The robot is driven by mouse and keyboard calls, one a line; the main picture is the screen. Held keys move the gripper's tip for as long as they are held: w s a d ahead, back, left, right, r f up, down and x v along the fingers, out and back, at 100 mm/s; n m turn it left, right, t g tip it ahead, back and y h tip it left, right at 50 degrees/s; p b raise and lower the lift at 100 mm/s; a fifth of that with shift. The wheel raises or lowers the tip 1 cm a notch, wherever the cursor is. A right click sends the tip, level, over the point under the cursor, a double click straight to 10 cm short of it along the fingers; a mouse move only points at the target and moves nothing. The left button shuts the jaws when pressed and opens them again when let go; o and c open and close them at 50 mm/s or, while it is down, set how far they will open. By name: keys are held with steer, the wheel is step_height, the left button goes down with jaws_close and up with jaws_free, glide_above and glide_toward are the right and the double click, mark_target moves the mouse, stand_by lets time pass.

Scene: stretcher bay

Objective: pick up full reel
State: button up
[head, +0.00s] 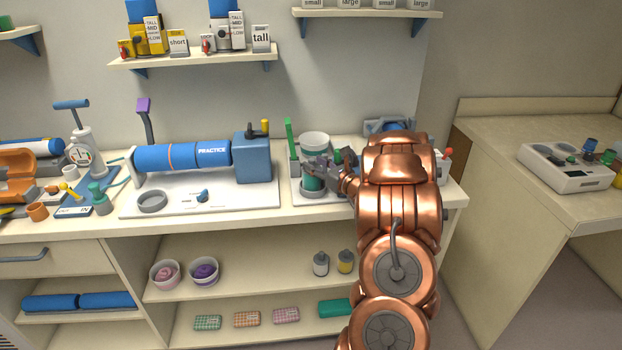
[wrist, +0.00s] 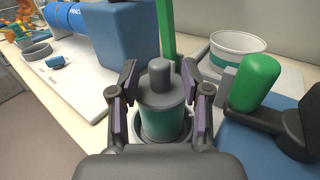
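A teal reel (wrist: 163,118) with a grey top and a grey knob stands upright in a dark round holder, between the fingers of my gripper (wrist: 161,88). The fingers are apart, one on each side, with purple pads close to the reel. A narrow gap seems to show, and no firm contact is visible. In the head view my gripper (head: 332,166) is at the teal reel (head: 312,180) on the counter. A pale round container (wrist: 238,45) with a teal band stands behind it and also shows in the head view (head: 314,141). I cannot tell how full the reel is.
A green upright post (wrist: 166,28) stands just behind the reel. A green-handled device (wrist: 254,83) on a blue base is close on the right. The blue PRACTICE apparatus (head: 182,155) fills the counter to the left. A shelf (head: 195,57) hangs above.

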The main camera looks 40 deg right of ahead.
jaws_close()
stand_by(0.6)
